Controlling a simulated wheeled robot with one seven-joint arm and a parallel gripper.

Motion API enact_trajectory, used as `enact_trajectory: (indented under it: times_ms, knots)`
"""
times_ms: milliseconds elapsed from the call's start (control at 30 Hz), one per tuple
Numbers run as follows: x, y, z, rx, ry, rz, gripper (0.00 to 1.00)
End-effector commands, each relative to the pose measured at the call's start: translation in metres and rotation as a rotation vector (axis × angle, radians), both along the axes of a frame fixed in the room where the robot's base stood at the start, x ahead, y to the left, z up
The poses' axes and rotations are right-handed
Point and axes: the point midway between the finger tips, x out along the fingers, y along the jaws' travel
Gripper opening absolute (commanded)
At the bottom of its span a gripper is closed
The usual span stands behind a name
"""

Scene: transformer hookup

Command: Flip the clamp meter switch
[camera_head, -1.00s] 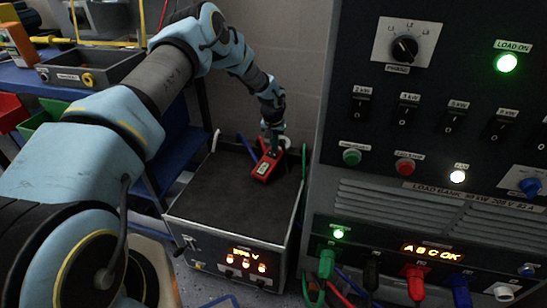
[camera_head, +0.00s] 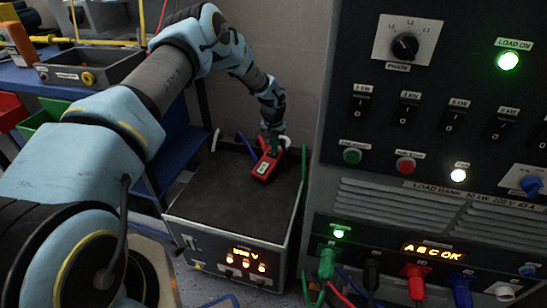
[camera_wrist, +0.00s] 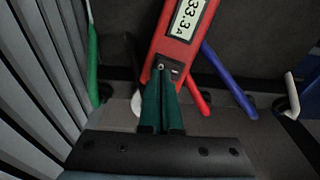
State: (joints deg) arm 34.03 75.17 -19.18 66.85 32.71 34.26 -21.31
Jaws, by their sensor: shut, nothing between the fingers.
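The red clamp meter (camera_head: 265,168) lies on top of the dark-topped box at its far side. In the wrist view the meter (camera_wrist: 183,45) shows a lit display reading about 33.3 A. Its small switch area (camera_wrist: 170,69) sits below the display.
The box (camera_head: 225,198) has a bare dark top and a lit front panel. The load bank (camera_head: 420,195) stands close on the right, with a lit LOAD ON lamp (camera_head: 508,61). Green, red and blue cables (camera_wrist: 228,78) rise around the meter.

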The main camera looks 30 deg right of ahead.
Motion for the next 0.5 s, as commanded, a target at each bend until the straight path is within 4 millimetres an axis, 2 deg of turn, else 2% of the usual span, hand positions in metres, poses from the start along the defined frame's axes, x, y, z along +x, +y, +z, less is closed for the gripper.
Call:
enact_trajectory:
  times_ms: [500]
  knots:
    - [0.0000, 0.0000, -0.0082, 0.000, 0.000, 0.000, 0.00]
